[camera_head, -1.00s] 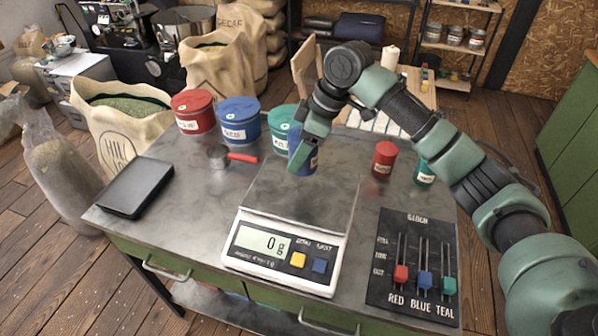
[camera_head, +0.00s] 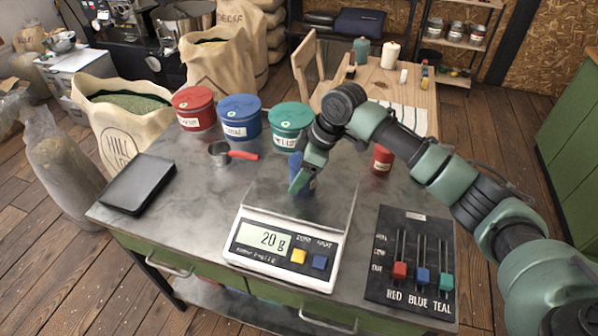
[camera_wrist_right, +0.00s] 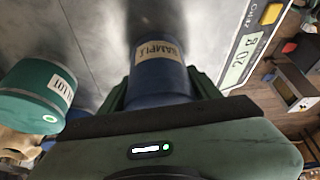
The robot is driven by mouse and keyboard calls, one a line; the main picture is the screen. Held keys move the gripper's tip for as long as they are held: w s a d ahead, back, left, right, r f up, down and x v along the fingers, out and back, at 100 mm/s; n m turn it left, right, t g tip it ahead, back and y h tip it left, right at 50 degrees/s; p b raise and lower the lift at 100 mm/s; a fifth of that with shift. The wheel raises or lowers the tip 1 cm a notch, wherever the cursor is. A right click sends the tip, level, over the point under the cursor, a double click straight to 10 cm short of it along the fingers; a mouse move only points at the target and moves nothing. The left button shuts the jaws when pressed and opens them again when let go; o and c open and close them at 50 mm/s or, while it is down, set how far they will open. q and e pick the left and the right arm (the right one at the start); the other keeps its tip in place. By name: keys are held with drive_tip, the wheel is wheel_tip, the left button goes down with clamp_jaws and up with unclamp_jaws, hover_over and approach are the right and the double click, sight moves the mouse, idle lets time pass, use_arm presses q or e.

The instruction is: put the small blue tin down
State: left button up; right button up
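The small blue tin (camera_head: 294,161) stands at the rear part of the scale's weighing plate (camera_head: 328,212), apparently touching it; the display reads 20 g. My right gripper (camera_head: 302,178) is around the tin, and a finger hides part of it. In the right wrist view the tin (camera_wrist_right: 160,82), labelled SAMPLE, sits between the two green fingers, which look shut on it. The scale (camera_head: 282,247) stands at the front middle of the table. My left gripper is not in view.
Large red (camera_head: 195,110), blue (camera_head: 239,118) and teal (camera_head: 289,125) tins stand behind. A metal scoop (camera_head: 219,153) and a black tray (camera_head: 139,183) lie left. A small red tin (camera_head: 382,159) and a slider panel (camera_head: 411,265) are right. The table between tray and scale is clear.

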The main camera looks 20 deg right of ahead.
drive_tip(key=shift+o, duration=1.4)
drive_tip(key=shift+r, duration=0.15)
drive_tip(key=b+v, duration=0.2)
drive_tip(key=v, duration=1)
